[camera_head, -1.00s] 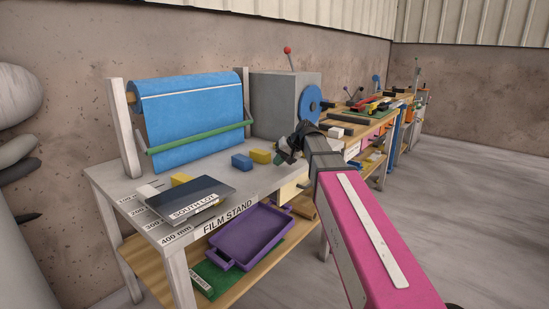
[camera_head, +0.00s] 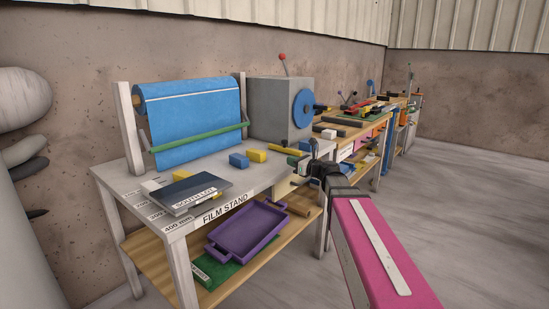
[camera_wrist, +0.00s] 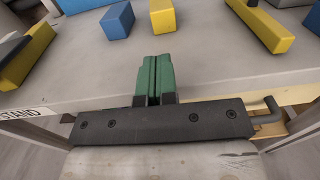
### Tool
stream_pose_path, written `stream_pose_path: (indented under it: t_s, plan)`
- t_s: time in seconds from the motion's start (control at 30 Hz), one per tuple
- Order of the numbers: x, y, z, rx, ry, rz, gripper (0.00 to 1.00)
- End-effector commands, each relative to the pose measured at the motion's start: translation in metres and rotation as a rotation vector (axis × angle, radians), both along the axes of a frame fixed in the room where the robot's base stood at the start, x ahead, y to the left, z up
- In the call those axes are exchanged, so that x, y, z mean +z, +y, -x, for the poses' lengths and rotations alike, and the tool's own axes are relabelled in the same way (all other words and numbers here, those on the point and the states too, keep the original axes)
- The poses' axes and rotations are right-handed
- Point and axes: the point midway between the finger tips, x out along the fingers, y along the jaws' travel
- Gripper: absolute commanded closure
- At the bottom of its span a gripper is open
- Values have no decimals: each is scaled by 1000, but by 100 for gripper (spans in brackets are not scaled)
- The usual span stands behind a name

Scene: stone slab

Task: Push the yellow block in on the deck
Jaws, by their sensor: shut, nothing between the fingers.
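A small yellow block (camera_head: 257,155) sits on the grey top of the film stand (camera_head: 219,174), just right of a blue block (camera_head: 239,160). In the wrist view the yellow block (camera_wrist: 162,15) is at the top, with the blue block (camera_wrist: 117,20) to its left and a gap between them. My gripper (camera_head: 298,160) is at the right front edge of the stand. Its green fingertips (camera_wrist: 155,78) are together and empty, pointing toward the yellow block with bare surface between. No thing is marked as the deck in these views.
A yellow bar (camera_head: 287,147) lies right of the block; another yellow piece (camera_head: 180,174) lies left, by a dark slab (camera_head: 195,193). A blue film roll (camera_head: 190,115) and grey machine (camera_head: 280,108) stand behind. A purple tray (camera_head: 247,230) is on the lower shelf.

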Motion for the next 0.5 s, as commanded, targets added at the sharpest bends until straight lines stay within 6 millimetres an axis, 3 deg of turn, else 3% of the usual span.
stream_pose_path:
  t_s: [0.5]
  plan:
    - [0,66,-56,3,-2,1,100]
